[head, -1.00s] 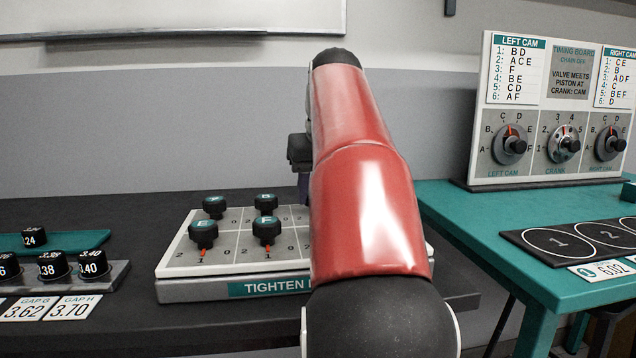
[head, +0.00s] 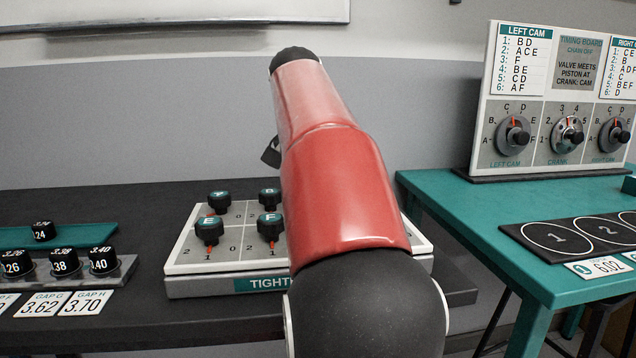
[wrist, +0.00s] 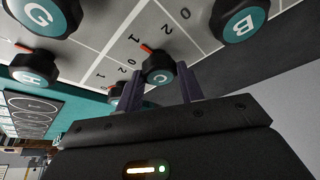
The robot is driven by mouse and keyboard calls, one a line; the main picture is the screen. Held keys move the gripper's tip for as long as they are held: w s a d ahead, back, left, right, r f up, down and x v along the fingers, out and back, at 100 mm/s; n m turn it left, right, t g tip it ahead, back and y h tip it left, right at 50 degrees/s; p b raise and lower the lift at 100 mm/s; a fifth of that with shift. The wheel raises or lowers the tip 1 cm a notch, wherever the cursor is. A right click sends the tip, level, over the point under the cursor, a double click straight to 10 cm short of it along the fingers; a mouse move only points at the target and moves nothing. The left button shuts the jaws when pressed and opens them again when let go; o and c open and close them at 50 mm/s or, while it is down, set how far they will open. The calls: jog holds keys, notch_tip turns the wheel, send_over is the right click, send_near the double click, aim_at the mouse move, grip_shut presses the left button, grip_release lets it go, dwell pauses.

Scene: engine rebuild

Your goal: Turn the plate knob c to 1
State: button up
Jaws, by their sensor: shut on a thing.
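The plate knob C (wrist: 160,76) is a black knob with a teal cap in the wrist view. My gripper (wrist: 158,92) has its two fingers on either side of it and is shut on it. A red pointer (wrist: 147,47) shows at the knob's edge, aimed close to the printed 1 (wrist: 134,40). The plate (head: 188,262) is light grey and lies on the dark bench in the head view. There, my red arm hides knob C and my fingers.
Knob B (wrist: 240,22), knob G (wrist: 40,14) and knob H (wrist: 34,70) stand near knob C. Knobs E (head: 209,230) and F (head: 271,227) show left of my arm. A teal table (head: 450,205) with a timing board (head: 572,85) stands at right.

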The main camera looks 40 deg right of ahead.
dwell(0.3)
jog(key=shift+r, duration=0.1)
jog(key=o, duration=1)
jog(key=shift+v, duration=3.85)
